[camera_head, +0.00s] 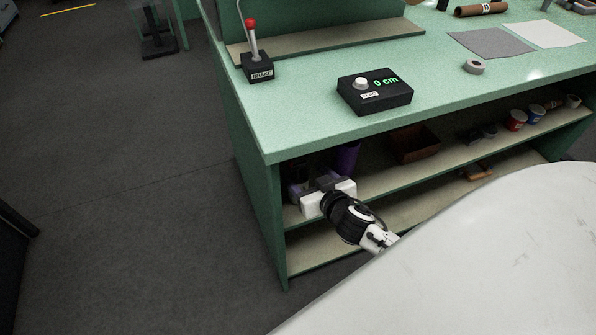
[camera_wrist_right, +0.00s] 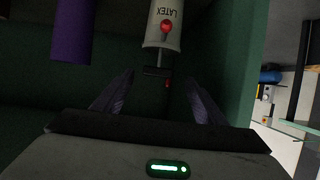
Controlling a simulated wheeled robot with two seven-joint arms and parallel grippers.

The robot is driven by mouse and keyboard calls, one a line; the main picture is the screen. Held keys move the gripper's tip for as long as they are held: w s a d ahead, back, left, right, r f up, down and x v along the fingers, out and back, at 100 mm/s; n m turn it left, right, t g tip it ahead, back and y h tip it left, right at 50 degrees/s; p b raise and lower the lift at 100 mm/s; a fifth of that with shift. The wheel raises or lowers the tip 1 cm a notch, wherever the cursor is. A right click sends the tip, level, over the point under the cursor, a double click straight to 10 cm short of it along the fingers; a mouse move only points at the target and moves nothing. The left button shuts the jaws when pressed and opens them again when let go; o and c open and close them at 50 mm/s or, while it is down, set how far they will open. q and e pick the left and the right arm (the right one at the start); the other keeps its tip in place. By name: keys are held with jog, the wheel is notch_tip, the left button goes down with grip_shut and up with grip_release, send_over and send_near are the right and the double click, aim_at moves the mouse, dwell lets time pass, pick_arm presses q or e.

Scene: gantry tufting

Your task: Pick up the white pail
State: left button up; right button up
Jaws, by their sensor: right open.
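A white pail (camera_wrist_right: 163,38) marked LATEX shows at the top of the right wrist view, cut off by the frame edge. A red ball sits in front of its face in that view. My right gripper (camera_head: 316,184) is at the left end of the bench's upper shelf in the head view. In the right wrist view my right gripper (camera_wrist_right: 158,92) is open and empty, with the pail beyond the fingertips, roughly in line with the gap. In the head view I cannot make out the pail behind the gripper. My left gripper is not in view.
A purple cylinder (camera_wrist_right: 73,30) stands beside the pail; it also shows in the head view (camera_head: 347,158). The green bench (camera_head: 300,120) has a side panel left of the gripper. A brown box (camera_head: 413,146) and several cans are farther right on the shelf.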

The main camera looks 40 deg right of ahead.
aim_at(299, 168)
jog(key=shift+f+b+x, duration=0.15)
jog(key=shift+b+x, duration=0.1)
jog(key=shift+x, duration=1.3)
jog(key=shift+f+b+x, duration=0.15)
jog(key=shift+b+x, duration=0.1)
jog(key=shift+x, duration=1.3)
jog(key=shift+s+d, duration=0.1)
jog(key=shift+s, duration=0.1)
grip_shut()
jog(key=shift+r, duration=0.1)
